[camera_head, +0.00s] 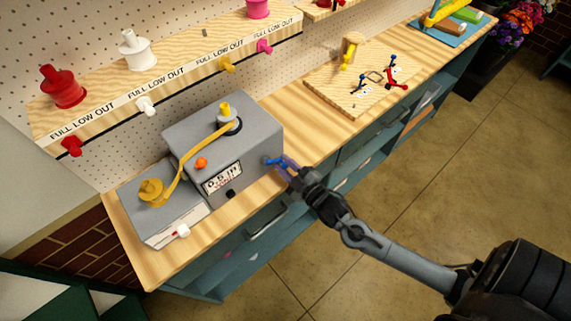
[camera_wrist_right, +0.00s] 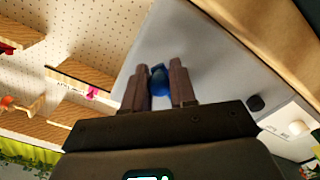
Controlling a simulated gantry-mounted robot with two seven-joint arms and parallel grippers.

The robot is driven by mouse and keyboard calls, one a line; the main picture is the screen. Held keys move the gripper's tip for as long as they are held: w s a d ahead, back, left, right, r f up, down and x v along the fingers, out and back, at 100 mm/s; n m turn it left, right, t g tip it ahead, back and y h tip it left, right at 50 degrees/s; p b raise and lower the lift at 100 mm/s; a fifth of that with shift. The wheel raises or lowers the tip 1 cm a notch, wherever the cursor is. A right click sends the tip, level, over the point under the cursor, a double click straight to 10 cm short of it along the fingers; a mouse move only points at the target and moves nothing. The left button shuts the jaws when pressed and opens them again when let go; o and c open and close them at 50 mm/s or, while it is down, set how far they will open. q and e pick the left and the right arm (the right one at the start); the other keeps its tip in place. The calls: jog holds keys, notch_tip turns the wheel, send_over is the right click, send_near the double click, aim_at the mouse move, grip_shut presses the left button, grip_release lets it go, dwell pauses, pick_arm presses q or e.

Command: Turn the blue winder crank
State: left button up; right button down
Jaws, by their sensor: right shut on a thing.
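The grey winder box (camera_head: 225,145) stands on the wooden bench, with a yellow ribbon running over its top and a display on its front. The blue winder crank (camera_head: 272,161) sticks out of the box's right side. My right gripper (camera_head: 284,165) reaches in from the lower right and is shut on the crank. In the right wrist view, the blue crank handle (camera_wrist_right: 159,82) sits between the two fingers of my right gripper (camera_wrist_right: 159,88), with the grey box face behind it. My left gripper shows in neither view.
A smaller grey unit (camera_head: 165,215) with a yellow spool (camera_head: 151,191) stands left of the winder. A shelf (camera_head: 160,85) with coloured spools runs behind. A wooden board (camera_head: 362,85) with small cranks lies to the right, with bare bench (camera_head: 310,130) between.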

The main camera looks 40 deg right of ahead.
jog(key=shift+r, duration=0.1)
jog(key=m+p, duration=0.1)
jog(key=m, duration=0.1)
jog(key=a+f+m+p, duration=0.1)
jog(key=m+p, duration=0.1)
jog(key=m, duration=0.1)
jog(key=a+m+p, duration=0.1)
jog(key=m, duration=0.1)
jog(key=a+f+m+p, duration=0.1)
jog(key=m, duration=0.1)
jog(key=a+m+p, duration=0.1)
jog(key=m, duration=0.1)
jog(key=m+p, duration=0.1)
jog(key=m, duration=0.1)
jog(key=shift+w+a, duration=0.1)
jog(key=shift+a, duration=0.3)
jog(key=m+p, duration=0.1)
jog(key=m, duration=0.1)
jog(key=a+m+p, duration=0.1)
jog(key=shift+a+r+m, duration=0.15)
jog(key=shift+m, duration=0.25)
jog(key=shift+a+m+p, duration=0.15)
jog(key=shift+m+p, duration=0.2)
jog(key=shift+m, duration=0.15)
jog(key=c, duration=0.9)
grip_release()
jog(key=shift+c, duration=0.2)
